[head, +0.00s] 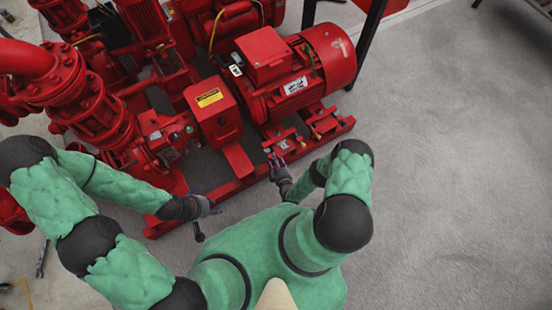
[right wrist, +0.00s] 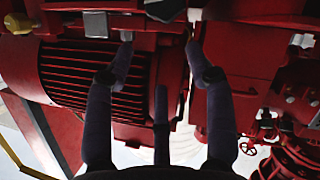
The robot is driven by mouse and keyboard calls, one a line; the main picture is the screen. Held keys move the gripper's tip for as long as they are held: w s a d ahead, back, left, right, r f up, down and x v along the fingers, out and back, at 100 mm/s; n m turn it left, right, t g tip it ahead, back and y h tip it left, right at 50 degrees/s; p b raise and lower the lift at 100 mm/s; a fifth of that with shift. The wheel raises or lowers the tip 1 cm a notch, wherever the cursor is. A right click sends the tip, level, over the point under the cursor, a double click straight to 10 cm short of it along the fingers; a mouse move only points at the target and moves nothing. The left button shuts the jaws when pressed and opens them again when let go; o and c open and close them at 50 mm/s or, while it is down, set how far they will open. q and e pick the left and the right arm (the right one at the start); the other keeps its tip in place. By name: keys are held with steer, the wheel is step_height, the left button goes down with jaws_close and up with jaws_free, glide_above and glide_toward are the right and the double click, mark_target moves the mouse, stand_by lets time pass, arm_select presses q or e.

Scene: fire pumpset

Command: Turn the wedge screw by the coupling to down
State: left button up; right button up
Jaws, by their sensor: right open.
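The coupling sits under a red guard with a yellow label (head: 213,112), left of the red motor (head: 318,68). Small fittings (head: 284,145) show at the motor's foot on the base rail by the guard; which is the wedge screw, and its up or down position, is too small to tell. My right gripper (head: 275,159) is open beside these fittings. In the right wrist view my right gripper's spread fingers (right wrist: 160,62) point toward the red base edge, with nothing clearly between them. My left gripper (head: 213,206) is near the rail's front left; its opening is unclear.
Red pump pipes and flanges (head: 92,105) fill the left. The red base rail (head: 240,183) runs along the front of the pumpset. Bare concrete floor (head: 450,170) is clear to the right. A dark table leg (head: 366,43) stands behind the motor.

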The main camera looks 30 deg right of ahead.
steer(key=shift+r, duration=1.9)
